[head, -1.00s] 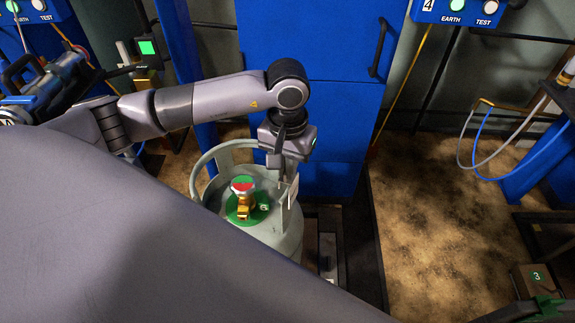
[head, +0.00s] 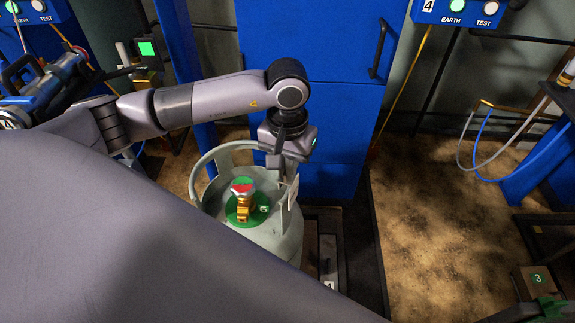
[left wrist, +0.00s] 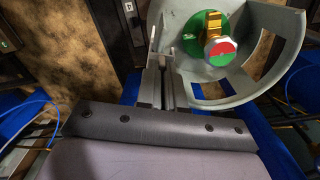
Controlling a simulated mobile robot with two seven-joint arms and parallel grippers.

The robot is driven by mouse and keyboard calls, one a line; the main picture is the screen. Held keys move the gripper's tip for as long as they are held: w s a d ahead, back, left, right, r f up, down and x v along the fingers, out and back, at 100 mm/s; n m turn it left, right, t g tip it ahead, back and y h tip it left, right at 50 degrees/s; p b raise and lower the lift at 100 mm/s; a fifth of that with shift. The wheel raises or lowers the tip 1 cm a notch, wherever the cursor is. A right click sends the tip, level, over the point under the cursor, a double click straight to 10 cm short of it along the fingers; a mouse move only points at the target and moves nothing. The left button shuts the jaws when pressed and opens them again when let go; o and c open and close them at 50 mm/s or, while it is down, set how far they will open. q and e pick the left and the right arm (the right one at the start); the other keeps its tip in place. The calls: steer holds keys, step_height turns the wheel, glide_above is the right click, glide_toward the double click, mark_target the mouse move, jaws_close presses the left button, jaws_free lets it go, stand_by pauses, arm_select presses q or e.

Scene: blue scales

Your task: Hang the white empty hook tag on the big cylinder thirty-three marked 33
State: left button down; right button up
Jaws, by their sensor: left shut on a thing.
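A big grey-green gas cylinder (head: 265,241) stands below my left arm in the head view. It has a raised collar, a green disc and a brass valve with a red and green knob (head: 243,186). No 33 is readable on it. My left gripper (head: 281,172) points down at the collar's right side and is shut on a thin pale piece, seemingly the white hook tag (head: 293,191). The tag shows nearly edge-on beside the collar; its hook and contact with the rim cannot be made out. In the left wrist view, the fingers (left wrist: 160,84) are beside the collar (left wrist: 166,28).
A blue cabinet (head: 300,40) stands behind the cylinder. A dark platform frame (head: 365,255) borders it on the right. Brown floor (head: 430,220) is open farther right. A small box marked 3 (head: 535,280) sits at the lower right. Hoses hang at the right edge.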

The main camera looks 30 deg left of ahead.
stand_by(0.3)
arm_select(q)
steer(key=shift+s+f+b, duration=0.1)
steer(key=shift+b, duration=0.25)
steer(key=shift+s+a+f+b, duration=0.1)
steer(key=shift+f+b, duration=0.9)
steer(key=shift+b, duration=0.1)
steer(key=shift+f+b, duration=1.1)
steer(key=shift+b, duration=0.05)
steer(key=c, duration=1.2)
jaws_free()
steer(key=shift+r, duration=0.15)
